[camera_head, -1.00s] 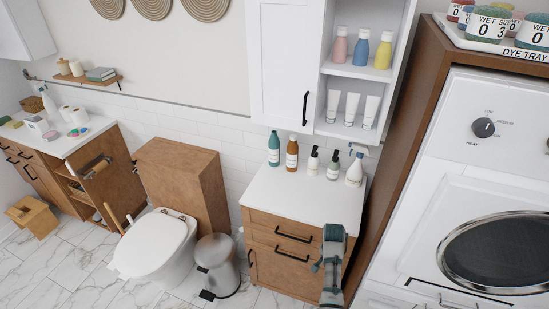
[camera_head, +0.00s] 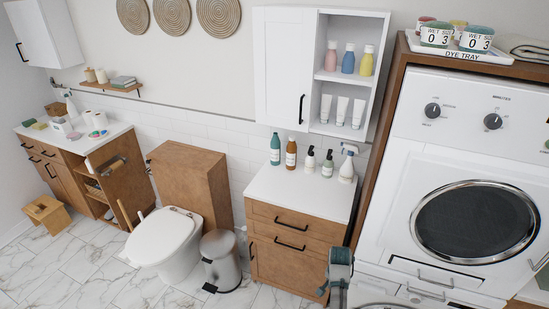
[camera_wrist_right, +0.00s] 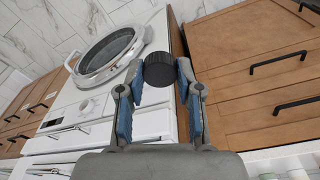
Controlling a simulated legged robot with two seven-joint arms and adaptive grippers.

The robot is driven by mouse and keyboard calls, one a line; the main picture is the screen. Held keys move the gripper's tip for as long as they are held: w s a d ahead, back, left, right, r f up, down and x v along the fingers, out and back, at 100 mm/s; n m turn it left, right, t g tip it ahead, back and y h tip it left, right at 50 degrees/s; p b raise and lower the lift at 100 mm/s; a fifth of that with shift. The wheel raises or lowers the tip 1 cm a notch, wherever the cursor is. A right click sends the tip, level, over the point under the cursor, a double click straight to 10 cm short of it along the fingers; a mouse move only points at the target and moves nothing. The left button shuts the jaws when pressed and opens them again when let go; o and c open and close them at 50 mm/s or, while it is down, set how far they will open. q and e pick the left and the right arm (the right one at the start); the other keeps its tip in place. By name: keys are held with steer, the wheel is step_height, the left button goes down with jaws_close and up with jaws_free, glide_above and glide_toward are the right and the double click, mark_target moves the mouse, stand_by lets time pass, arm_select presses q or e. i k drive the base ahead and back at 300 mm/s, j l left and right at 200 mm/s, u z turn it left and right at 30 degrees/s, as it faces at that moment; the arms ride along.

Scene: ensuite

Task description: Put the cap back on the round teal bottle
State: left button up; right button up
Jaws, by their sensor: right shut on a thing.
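The teal bottle (camera_head: 275,149) with a white label stands upright at the back left of the white counter. Its top is too small to tell whether it is capped. My right arm, with its gripper, comes up at the bottom of the head view in front of the wooden cabinet; the fingertips are not clear there. In the right wrist view my right gripper (camera_wrist_right: 159,75) is shut on a black ribbed round cap (camera_wrist_right: 160,68), held between the blue-padded fingertips. The gripper is well away from the bottle. My left gripper is not in view.
A brown bottle (camera_head: 291,153) stands close beside the teal one, with pump and spray bottles (camera_head: 347,166) to the right. The front of the counter (camera_head: 300,197) is clear. A wall cabinet (camera_head: 282,75) hangs above. A washing machine (camera_head: 465,165) stands at right.

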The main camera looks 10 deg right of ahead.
mark_target(276, 142)
steer(key=z, duration=2.35)
steer(key=k+j, duration=0.1)
steer(key=j, duration=0.75)
steer(key=k+j, duration=0.1)
steer(key=j, duration=1.65)
steer(key=k+j, duration=0.15)
steer(key=j, duration=0.7)
